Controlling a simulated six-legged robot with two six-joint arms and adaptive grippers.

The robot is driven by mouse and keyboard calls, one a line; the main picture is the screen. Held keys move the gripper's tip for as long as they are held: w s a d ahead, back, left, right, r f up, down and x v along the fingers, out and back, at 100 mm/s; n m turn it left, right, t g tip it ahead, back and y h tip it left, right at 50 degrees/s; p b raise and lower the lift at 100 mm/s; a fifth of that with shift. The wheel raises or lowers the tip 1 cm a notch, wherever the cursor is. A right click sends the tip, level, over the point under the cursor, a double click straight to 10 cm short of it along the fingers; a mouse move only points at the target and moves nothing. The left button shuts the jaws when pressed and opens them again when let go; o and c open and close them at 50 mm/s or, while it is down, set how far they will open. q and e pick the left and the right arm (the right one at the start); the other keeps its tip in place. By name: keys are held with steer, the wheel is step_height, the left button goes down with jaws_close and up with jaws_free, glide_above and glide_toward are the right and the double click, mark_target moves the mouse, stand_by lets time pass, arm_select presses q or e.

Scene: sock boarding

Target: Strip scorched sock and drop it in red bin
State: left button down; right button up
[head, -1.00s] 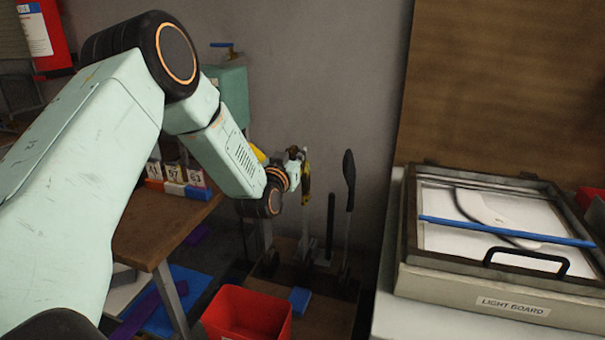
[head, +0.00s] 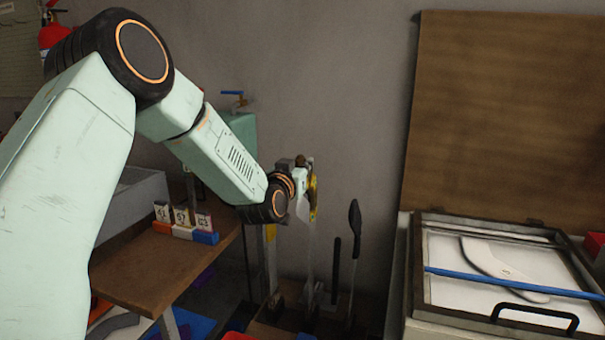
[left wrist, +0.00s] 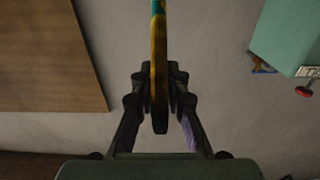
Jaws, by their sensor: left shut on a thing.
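My left gripper (head: 303,195) is shut on a narrow yellow thing (head: 314,196), which looks like the sock seen edge-on. In the left wrist view the yellow sock (left wrist: 159,45) stands upright between the fingertips (left wrist: 159,85), with a teal patch at its top and a darker lower end. Scorch marks are too small to tell. The sock is in the air near the grey wall, above the upright forms. Only a sliver of the red bin (head: 238,336) shows at the bottom edge. My right gripper is not in view.
Dark upright forms (head: 354,225) stand on a low base near the wall. A wooden table (head: 150,275) with numbered tags (head: 183,225) is at left. A light board (head: 440,300) with a blue bar (head: 500,281) and a pale flat shape (head: 490,262) is at right.

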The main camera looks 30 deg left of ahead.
arm_select(q)
step_height(320, 180, up, 10)
steer(key=p, duration=0.8)
steer(key=shift+r+p, duration=0.25)
steer(key=shift+p, duration=0.1)
